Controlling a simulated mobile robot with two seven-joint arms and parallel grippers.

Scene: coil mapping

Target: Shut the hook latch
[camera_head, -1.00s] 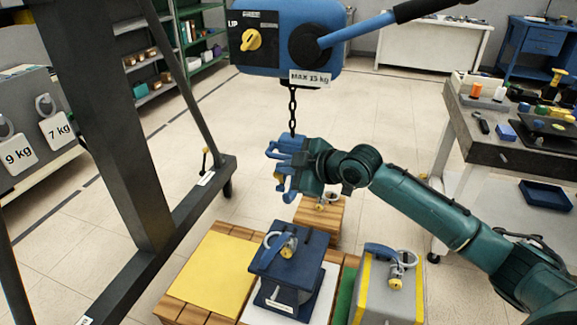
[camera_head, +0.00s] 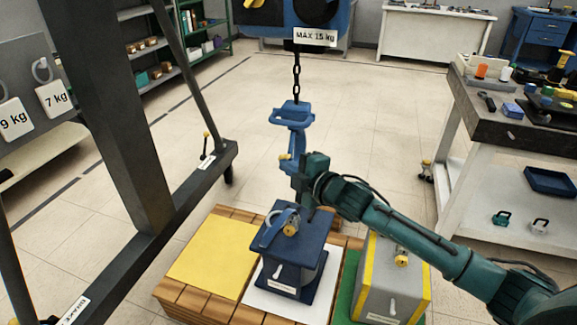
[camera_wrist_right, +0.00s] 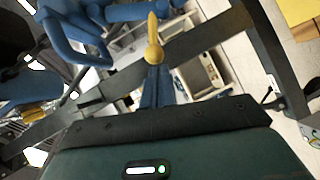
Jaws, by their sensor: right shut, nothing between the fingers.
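The blue lifting hook (camera_head: 292,115) hangs on the chain in the head view, above and behind the blue load block. In the right wrist view its blue body (camera_wrist_right: 75,35) fills the upper left. A yellow latch piece (camera_wrist_right: 153,45) shows at the top middle of that view, and a small yellow part (camera_head: 286,157) shows on the hook's lower left in the head view. My right gripper (camera_wrist_right: 155,75) is shut and empty, its fingertips close by the yellow piece. I cannot tell whether they touch, or how far the latch stands open. My left gripper is not in view.
A blue block (camera_head: 285,250) with a ring stands on a white pad on the wooden pallet (camera_head: 205,287). A grey and yellow block (camera_head: 385,285) stands to its right. The dark gantry frame (camera_head: 120,130) rises at left, a workbench (camera_head: 490,120) at right.

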